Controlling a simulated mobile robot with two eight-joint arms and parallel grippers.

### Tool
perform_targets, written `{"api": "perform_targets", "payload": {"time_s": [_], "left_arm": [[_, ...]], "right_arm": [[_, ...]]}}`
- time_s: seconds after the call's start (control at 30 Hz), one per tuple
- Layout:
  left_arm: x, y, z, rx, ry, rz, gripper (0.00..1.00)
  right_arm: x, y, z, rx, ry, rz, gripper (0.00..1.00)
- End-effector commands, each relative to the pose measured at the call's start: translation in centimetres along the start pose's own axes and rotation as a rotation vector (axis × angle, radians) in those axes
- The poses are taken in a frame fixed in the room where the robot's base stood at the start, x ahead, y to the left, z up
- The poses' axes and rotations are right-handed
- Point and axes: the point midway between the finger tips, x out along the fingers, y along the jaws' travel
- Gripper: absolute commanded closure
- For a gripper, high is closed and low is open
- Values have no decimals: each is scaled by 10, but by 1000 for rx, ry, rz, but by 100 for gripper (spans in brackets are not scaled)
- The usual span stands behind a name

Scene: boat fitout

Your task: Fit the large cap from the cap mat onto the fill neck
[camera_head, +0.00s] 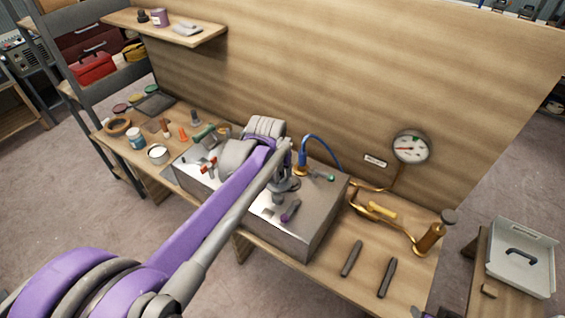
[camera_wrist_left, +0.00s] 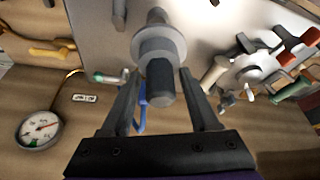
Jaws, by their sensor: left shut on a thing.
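My left gripper (camera_wrist_left: 160,75) reaches over the metal box (camera_head: 310,229) on the bench, fingers pointing down in the head view (camera_head: 284,172). It is shut on a grey cap (camera_wrist_left: 158,44) with a wide round flange; a dark cylindrical part (camera_wrist_left: 160,83) stands up between the fingers. Beyond the flange a narrower grey part (camera_wrist_left: 156,15) shows, in line with it. I cannot tell whether this is the fill neck or part of the cap, nor whether the cap is seated. A dark mat (camera_head: 155,104) lies at the bench's left end.
Red-handled valves (camera_wrist_left: 290,50), a blue hose (camera_head: 322,145) and a green-handled fitting (camera_head: 318,176) surround the gripper. A purple-ended part (camera_head: 290,211) is on the box front. A gauge (camera_head: 411,147) is on the back panel. Brass pipework (camera_head: 375,210) and dark bars (camera_head: 387,278) lie right.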

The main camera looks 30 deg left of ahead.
Motion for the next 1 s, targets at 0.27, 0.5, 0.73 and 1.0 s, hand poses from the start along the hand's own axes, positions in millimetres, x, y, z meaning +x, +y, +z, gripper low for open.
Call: {"api": "perform_targets", "payload": {"time_s": [0.27, 0.5, 0.73, 1.0], "left_arm": [[22, 0, 10, 1, -3, 0, 99], [48, 0, 22, 1, -4, 0, 99], [47, 0, 20, 0, 0, 0, 99], [49, 1, 19, 0, 0, 0, 99]], "right_arm": [[12, 0, 17, 0, -17, 0, 50], [26, 0, 36, 0, -35, 0, 50], [25, 0, 34, 0, -33, 0, 50], [26, 0, 36, 0, -35, 0, 50]]}}
